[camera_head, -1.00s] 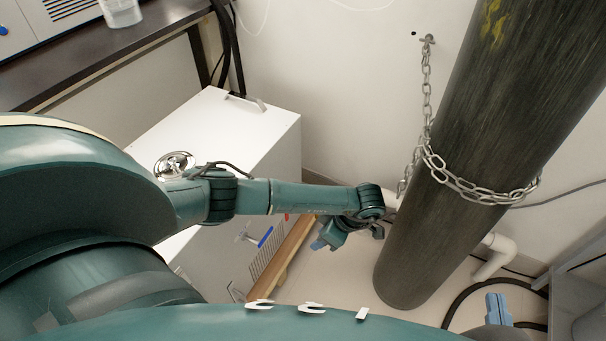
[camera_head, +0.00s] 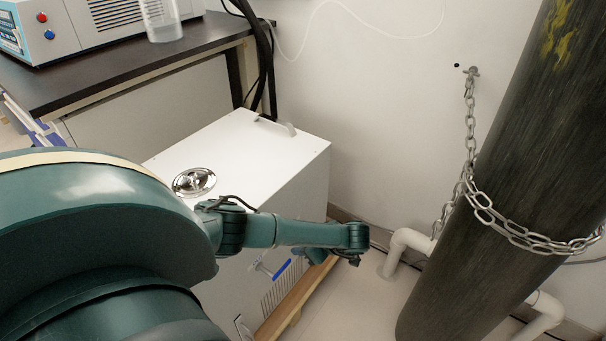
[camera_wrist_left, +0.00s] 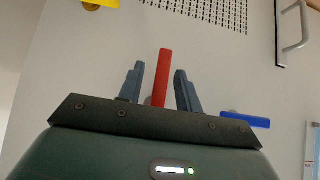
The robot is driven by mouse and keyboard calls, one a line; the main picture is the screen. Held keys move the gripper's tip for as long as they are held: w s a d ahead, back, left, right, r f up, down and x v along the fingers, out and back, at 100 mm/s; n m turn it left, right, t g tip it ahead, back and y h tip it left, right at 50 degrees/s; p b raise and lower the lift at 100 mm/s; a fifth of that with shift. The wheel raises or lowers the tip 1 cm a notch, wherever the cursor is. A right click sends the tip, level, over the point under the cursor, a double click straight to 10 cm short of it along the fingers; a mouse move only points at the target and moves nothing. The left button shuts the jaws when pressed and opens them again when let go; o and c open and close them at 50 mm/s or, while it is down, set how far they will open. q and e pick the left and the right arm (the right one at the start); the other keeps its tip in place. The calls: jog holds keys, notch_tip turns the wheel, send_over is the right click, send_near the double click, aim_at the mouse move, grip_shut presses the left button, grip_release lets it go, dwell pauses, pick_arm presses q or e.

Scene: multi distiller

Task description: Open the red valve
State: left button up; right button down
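The red valve handle (camera_wrist_left: 163,72) is a long bar in the left wrist view. My left gripper (camera_wrist_left: 159,88) is open, with one blue-grey finger on each side of the red handle and a gap to each. In the head view the red valve is hidden behind my left arm, whose end (camera_head: 345,240) is at the front of the white box (camera_head: 255,160). My right gripper is not in view.
A blue valve handle (camera_wrist_left: 245,120) is right of my left gripper, and a yellow one (camera_wrist_left: 100,3) is at the upper left. A dark chained cylinder (camera_head: 500,190) stands at the right. White pipes (camera_head: 405,243) are near the wall.

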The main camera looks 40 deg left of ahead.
pick_arm(q)
jog(key=shift+a+f, duration=0.25)
jog(key=shift+c, duration=0.2)
grip_shut()
